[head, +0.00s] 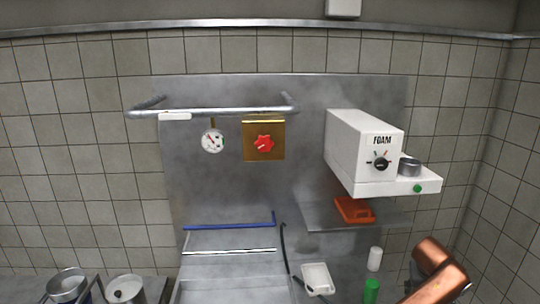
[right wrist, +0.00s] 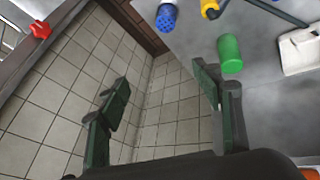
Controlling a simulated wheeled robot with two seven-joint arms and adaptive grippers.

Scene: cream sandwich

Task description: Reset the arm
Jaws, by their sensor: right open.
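My right gripper (right wrist: 162,88) shows in the right wrist view with its two dark green fingers spread wide apart. Nothing is between the fingers; tiled surface shows through the gap. The right finger lies close to the edge of a grey worktop in the picture. In the head view a copper-coloured arm link of mine (head: 438,265) comes in at the lower right, and its gripper is out of frame there. My left gripper is in neither view.
A green cylinder (right wrist: 230,54), a blue-topped shaker (right wrist: 167,17) and a white tray (right wrist: 300,52) are on the worktop. The head view shows a white FOAM machine (head: 365,150), an orange item (head: 353,210) below it, a rail (head: 215,112) and metal pots (head: 68,284).

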